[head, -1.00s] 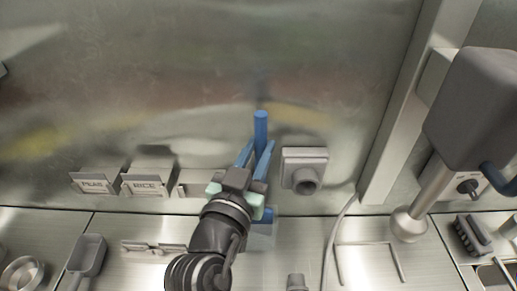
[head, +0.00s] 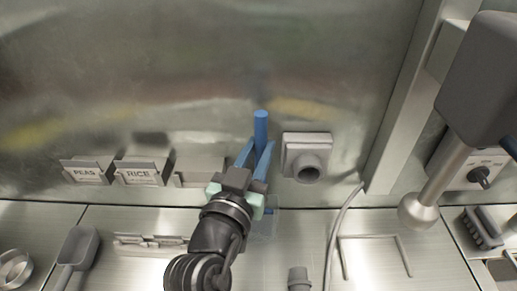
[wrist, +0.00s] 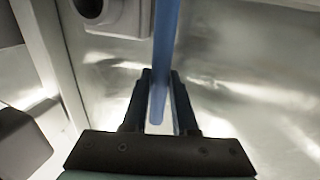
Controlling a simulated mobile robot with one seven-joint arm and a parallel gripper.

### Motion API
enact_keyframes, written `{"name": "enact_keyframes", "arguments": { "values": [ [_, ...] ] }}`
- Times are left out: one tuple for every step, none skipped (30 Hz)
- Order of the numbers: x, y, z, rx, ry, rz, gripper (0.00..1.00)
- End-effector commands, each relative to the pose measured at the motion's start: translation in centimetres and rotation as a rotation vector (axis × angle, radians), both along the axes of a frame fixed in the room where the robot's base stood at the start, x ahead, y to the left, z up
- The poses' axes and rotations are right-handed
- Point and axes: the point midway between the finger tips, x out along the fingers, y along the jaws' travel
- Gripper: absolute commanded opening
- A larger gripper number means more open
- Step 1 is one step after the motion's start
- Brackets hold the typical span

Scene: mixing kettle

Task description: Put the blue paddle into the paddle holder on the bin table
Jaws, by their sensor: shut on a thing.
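The blue paddle (head: 261,128) is held upright in front of the metal back wall, its round handle end sticking up above my gripper. My gripper (head: 256,152) is shut on it, with one finger on each side of the shaft. In the wrist view the blue shaft (wrist: 166,40) runs between the dark fingers of my gripper (wrist: 163,98). The paddle's lower end is mostly hidden behind my gripper. A faint clear box-like shape (head: 270,222) shows just below my gripper; I cannot tell whether it is the paddle holder or whether the paddle is inside it.
PEAS (head: 85,174) and RICE (head: 140,176) label holders stand at the left along the wall. A grey wall fitting (head: 307,158) is close right of the paddle. A grey scoop (head: 77,248) lies at lower left, a cable (head: 340,220) right of centre. A large mixer-like machine (head: 480,80) fills the right.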

Motion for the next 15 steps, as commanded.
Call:
{"name": "enact_keyframes", "arguments": {
  "values": [
    [0.00, 0.00, -0.06, 0.000, -0.003, 0.000, 0.00],
    [0.00, 0.00, -0.10, 0.000, -0.003, 0.000, 0.00],
    [0.00, 0.00, -0.16, 0.000, -0.003, 0.000, 0.00],
    [0.00, 0.00, -0.20, 0.000, -0.003, 0.000, 0.00],
    [0.00, 0.00, -0.12, 0.000, -0.003, 0.000, 0.00],
    [0.00, 0.00, -0.08, 0.000, -0.003, 0.000, 0.00],
    [0.00, 0.00, -0.08, 0.000, -0.003, 0.000, 0.00],
    [0.00, 0.00, -0.08, 0.000, -0.003, 0.000, 0.00],
    [0.00, 0.00, -0.09, 0.000, -0.003, 0.000, 0.28],
    [-0.01, 0.00, -0.09, 0.000, -0.003, 0.000, 0.34],
    [0.00, 0.00, -0.09, 0.000, -0.003, 0.000, 0.39],
    [0.00, 0.00, -0.10, 0.000, -0.002, 0.000, 0.46],
    [0.00, 0.00, -0.11, 0.000, -0.002, 0.000, 0.52],
    [0.00, 0.00, -0.12, -0.001, -0.002, 0.000, 0.57],
    [0.00, 0.00, -0.13, -0.001, -0.002, 0.000, 0.61]
  ]
}}
